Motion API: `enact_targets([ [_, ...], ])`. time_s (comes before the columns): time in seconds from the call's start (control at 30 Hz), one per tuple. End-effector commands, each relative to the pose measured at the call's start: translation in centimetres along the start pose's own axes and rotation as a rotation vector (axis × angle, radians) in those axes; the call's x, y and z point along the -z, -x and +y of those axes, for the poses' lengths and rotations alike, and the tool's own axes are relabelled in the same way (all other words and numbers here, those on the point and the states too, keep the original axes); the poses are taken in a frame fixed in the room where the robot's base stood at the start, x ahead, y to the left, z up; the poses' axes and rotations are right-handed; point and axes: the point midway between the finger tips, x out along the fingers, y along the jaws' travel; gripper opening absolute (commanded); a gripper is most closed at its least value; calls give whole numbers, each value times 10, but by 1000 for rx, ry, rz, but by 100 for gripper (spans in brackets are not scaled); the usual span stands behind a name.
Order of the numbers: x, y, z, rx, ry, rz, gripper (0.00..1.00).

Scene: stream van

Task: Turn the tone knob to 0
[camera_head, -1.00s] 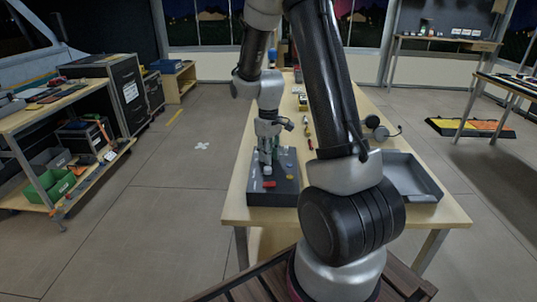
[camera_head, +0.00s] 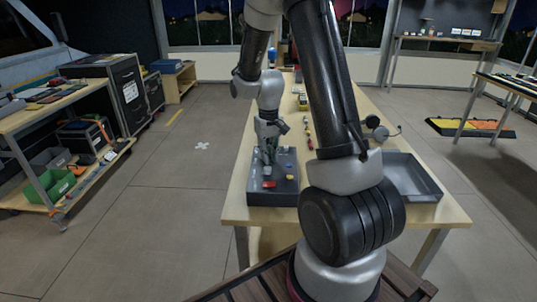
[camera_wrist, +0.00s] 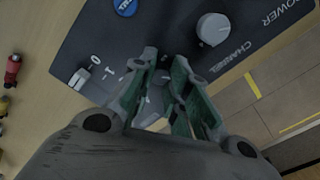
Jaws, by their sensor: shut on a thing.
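A dark grey control box (camera_head: 288,199) lies on the near left end of the wooden table. My gripper (camera_head: 268,157) points down onto it. In the wrist view the box's panel (camera_wrist: 160,40) fills the upper middle, and my gripper (camera_wrist: 170,78) has its green-padded fingers low over it, shut on a knob that the fingers almost wholly hide. I take it for the tone knob; its pointer and label cannot be read. A separate grey knob (camera_wrist: 213,29) marked CHANNEL stands clear of the fingers.
The panel also has a white switch (camera_wrist: 79,78) beside 0 and 1 marks, and a blue button (camera_wrist: 124,6). A red part (camera_head: 269,184) sits near the box's front. A grey tray (camera_head: 425,190) lies at the table's right; small items line its middle.

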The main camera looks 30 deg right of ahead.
Motion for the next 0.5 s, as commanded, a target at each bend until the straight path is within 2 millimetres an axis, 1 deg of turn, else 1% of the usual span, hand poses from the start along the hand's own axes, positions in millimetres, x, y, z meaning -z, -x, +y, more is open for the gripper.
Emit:
enact_targets([
  [0.5,0,0,0,0,-480,1,0],
])
